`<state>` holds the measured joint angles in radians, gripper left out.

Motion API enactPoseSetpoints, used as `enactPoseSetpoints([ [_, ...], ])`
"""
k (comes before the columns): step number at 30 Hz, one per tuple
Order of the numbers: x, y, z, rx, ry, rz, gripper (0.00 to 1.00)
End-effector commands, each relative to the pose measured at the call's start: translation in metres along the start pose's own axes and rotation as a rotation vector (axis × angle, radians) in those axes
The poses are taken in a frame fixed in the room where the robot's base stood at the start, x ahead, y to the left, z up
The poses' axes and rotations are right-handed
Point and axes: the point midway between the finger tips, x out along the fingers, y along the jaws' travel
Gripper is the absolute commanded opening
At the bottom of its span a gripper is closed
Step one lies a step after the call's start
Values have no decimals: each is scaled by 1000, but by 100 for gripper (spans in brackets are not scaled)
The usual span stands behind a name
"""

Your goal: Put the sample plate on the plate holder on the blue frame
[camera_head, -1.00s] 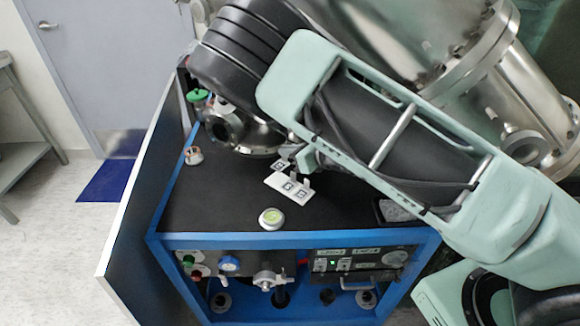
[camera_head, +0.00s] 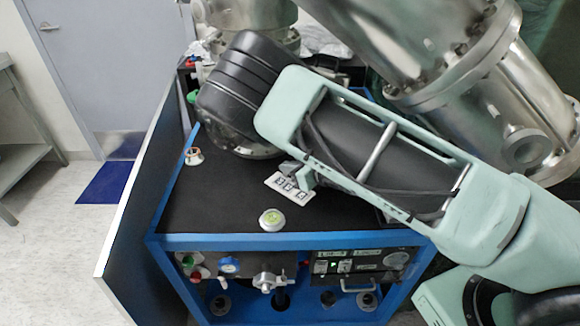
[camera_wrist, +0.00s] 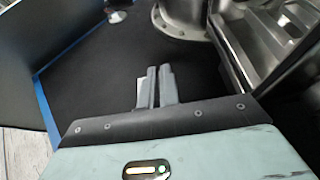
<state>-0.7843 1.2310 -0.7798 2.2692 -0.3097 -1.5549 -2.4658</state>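The white plate holder (camera_head: 273,180) lies on the black top of the blue frame, with black square marks on it. The sample plate (camera_head: 282,181) is a small white piece with a black square mark, at the holder's left part, low at my gripper (camera_head: 297,173). Whether it rests fully on the holder cannot be told. In the wrist view my gripper (camera_wrist: 159,85) has its two grey fingers close together with a thin gap. A pale patch of plate (camera_wrist: 141,92) shows beside the left finger; the fingers hide the rest.
A round yellow-green level (camera_head: 272,219) sits near the blue frame's (camera_head: 300,241) front edge. A small metal fitting (camera_head: 193,155) stands at the left. The black ribbed case and steel chamber (camera_head: 450,70) crowd the back. The black top's front left is clear.

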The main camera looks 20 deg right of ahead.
Motion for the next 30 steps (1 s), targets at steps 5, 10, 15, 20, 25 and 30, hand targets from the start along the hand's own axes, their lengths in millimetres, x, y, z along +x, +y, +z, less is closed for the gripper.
enactPoseSetpoints([
  [5, 1, 0, -1, 0, 0, 0, 26],
  [10, 0, 0, -1, 0, 0, 0, 26],
  [15, -1, 0, 4, 1, -1, 0, 26],
  [20, -15, -1, 8, 1, 2, -3, 26],
  [25, -54, -1, 7, 1, 2, -4, 26],
  [30, -94, -1, 7, 2, 3, -4, 26],
])
